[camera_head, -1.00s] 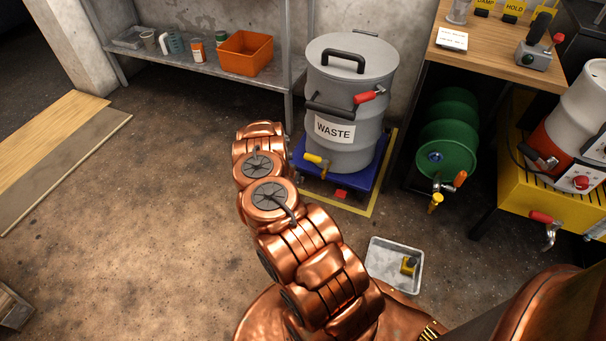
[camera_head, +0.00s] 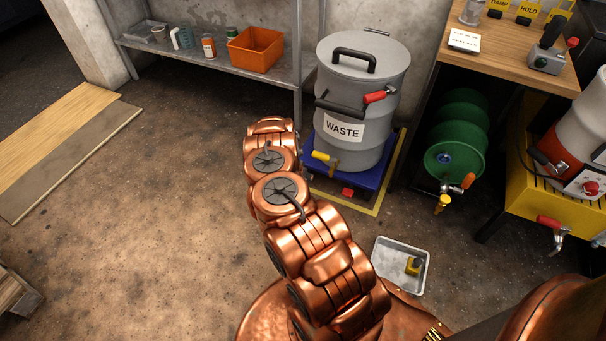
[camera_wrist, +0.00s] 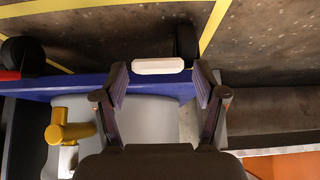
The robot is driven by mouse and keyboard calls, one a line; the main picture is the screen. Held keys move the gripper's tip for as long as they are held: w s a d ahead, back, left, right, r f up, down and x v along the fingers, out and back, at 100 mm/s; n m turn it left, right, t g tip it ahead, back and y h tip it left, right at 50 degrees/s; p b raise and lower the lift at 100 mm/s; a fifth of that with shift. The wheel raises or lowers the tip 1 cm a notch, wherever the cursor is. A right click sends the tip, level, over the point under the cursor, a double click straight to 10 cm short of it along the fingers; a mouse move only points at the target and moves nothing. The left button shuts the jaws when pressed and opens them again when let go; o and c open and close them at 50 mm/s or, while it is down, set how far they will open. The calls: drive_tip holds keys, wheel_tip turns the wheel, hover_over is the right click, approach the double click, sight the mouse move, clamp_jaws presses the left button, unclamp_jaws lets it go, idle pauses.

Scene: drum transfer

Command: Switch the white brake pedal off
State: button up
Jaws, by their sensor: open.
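The white brake pedal (camera_wrist: 158,66) shows in the wrist view as a small pale bar at the edge of the blue dolly (camera_wrist: 80,88), beside a black wheel (camera_wrist: 186,42). My gripper (camera_wrist: 161,82) is open, its two dark fingers apart, with the pedal just beyond and between the fingertips. I see no contact, and I cannot tell the pedal's tilt. In the head view the dolly (camera_head: 376,178) carries the grey WASTE drum (camera_head: 365,90). The white pedal and my gripper are hidden there; my copper arm reaches toward the dolly's left side.
A red pedal (camera_head: 348,192) is at the dolly's front. The drum's yellow-handled tap (camera_head: 322,157) sticks out nearby and also shows in the wrist view (camera_wrist: 72,132). A metal shelf (camera_head: 205,62) stands behind left; a green drum (camera_head: 452,152) is right.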

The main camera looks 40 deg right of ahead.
drive_tip(key=shift+v, duration=0.9)
drive_tip(key=v, duration=1)
drive_tip(key=shift+r, duration=0.1)
